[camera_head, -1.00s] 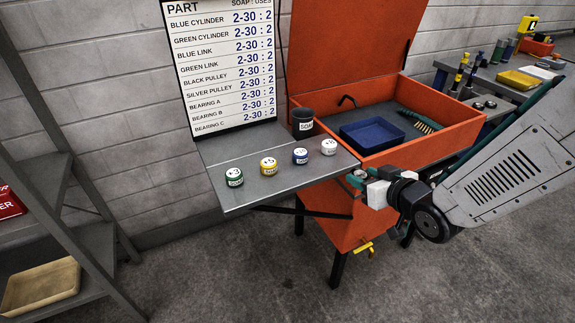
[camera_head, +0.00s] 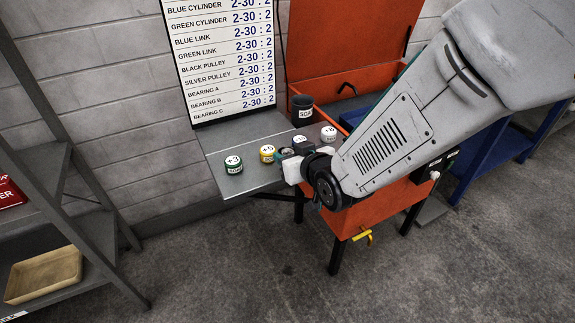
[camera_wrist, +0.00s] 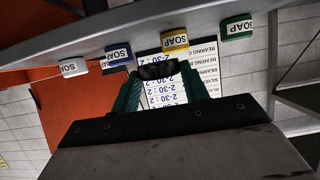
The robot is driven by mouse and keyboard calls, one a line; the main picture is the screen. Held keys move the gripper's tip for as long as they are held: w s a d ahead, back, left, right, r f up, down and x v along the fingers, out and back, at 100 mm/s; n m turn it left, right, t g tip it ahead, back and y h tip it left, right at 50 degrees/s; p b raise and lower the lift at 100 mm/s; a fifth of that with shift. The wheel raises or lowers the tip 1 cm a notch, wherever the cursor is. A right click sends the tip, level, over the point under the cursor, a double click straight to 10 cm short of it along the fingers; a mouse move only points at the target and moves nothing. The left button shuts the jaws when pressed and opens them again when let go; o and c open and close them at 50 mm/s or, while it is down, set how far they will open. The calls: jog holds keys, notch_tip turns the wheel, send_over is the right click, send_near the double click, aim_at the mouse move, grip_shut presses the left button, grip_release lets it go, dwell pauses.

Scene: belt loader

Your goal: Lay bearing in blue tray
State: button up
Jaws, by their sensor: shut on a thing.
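My gripper (camera_head: 287,154) is out over the grey side shelf, at the row of soap tins. In the wrist view its green fingers (camera_wrist: 158,88) are shut on a dark, ring-like bearing (camera_wrist: 158,70). The bearing is small and dark, so its details are unclear. A blue tray (camera_head: 355,116) lies inside the orange washer bin; my arm covers most of it in the head view. The gripper is left of the tray, outside the bin.
Soap tins with green (camera_head: 233,164), yellow (camera_head: 267,153) and white (camera_head: 328,134) sides stand on the shelf (camera_head: 222,150); the blue one is mostly hidden by my gripper. The raised orange lid (camera_head: 345,45) is behind the bin.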

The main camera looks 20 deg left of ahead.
jog(key=shift+a+f, duration=0.2)
jog(key=shift+f, duration=0.7)
jog(key=shift+a+f, duration=0.2)
jog(key=shift+f, duration=0.7)
jog(key=shift+f, duration=0.2)
jog(key=o, duration=1)
jog(key=shift+r, duration=0.2)
jog(key=shift+s+d+r, duration=0.15)
jog(key=shift+s+d, duration=0.05)
jog(key=shift+s, duration=0.05)
jog(key=v, duration=1.1)
jog(key=shift+s+d+r, duration=0.1)
